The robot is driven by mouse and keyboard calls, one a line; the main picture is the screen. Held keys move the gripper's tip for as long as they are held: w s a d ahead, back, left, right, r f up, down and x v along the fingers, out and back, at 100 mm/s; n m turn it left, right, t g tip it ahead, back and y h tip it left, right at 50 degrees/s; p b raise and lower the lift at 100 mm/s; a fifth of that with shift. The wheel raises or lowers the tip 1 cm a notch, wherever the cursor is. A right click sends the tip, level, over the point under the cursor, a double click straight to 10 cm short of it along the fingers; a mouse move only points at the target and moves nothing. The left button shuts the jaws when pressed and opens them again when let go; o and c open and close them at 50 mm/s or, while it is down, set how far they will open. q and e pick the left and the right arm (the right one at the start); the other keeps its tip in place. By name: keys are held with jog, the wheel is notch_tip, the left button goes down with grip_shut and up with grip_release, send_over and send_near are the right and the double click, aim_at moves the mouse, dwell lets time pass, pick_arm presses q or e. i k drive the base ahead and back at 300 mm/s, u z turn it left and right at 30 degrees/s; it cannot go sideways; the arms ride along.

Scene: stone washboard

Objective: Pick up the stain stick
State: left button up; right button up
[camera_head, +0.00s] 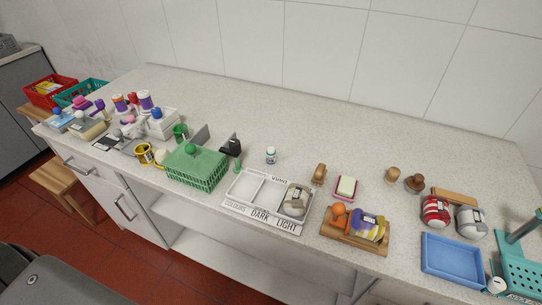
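I cannot tell for sure which thing is the stain stick; several small items are too small to read. A small white container with a teal top (271,155) stands alone on the countertop near the middle. A slim green item (238,166) stands beside a black block (231,147). A small white cylinder (497,285) is at the lower right, by a teal perforated holder (522,270). Neither of my grippers shows in the head view.
The speckled counter (310,125) is bare along the back. Along the front are a green basket (197,172), a labelled white sorting tray (262,215), a wooden tray (352,245) and a blue tray (452,258). Bottles and boxes crowd the left end.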

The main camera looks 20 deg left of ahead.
aim_at(270, 151)
jog(key=u, duration=2.1)
jog(key=k, duration=1.3)
jog(key=z, duration=1.55)
jog(key=i, duration=0.5)
jog(key=z, duration=0.05)
